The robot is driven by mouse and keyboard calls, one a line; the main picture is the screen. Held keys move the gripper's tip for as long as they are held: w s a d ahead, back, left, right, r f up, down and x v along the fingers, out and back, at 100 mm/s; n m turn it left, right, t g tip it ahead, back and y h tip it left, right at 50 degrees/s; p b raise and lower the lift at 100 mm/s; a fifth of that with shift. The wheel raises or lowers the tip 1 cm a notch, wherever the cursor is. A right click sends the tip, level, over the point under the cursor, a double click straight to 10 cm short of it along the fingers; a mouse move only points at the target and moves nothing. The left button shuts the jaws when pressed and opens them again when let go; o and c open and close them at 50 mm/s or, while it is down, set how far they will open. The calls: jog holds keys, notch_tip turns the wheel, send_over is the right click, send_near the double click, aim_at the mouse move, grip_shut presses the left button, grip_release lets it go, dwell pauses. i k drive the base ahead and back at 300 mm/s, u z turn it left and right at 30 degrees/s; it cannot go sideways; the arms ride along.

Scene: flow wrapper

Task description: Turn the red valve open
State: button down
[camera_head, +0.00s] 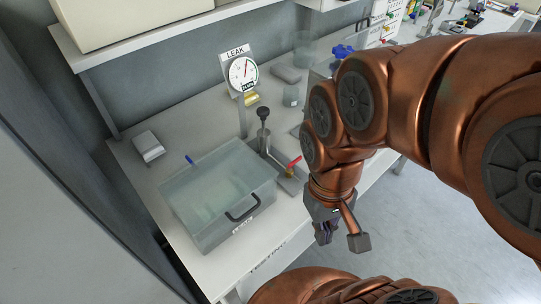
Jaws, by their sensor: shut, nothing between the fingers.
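The red valve (294,161) is a small red lever handle on a brass body, mounted on a grey plate on the bench, right of a clear tank. The lever slants up to the right in the picture. My gripper (323,233) hangs at the end of my copper arm, below and right of the valve, just off the bench's front edge. It is apart from the valve. Its fingers are dark, close together and hold nothing. The far end of the plate is partly hidden by my arm.
The clear tank (208,212) with a black handle stands left of the valve. A black-knobbed lever (264,125) rises just behind the valve. A gauge (243,75) marked LEAK stands on a post behind. A blue knob (342,51) is farther back. The floor in front is clear.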

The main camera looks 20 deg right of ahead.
aim_at(289, 168)
jog(key=k, duration=1)
jog(key=u, duration=1)
jog(key=i, duration=0.9)
jog(key=z, duration=0.85)
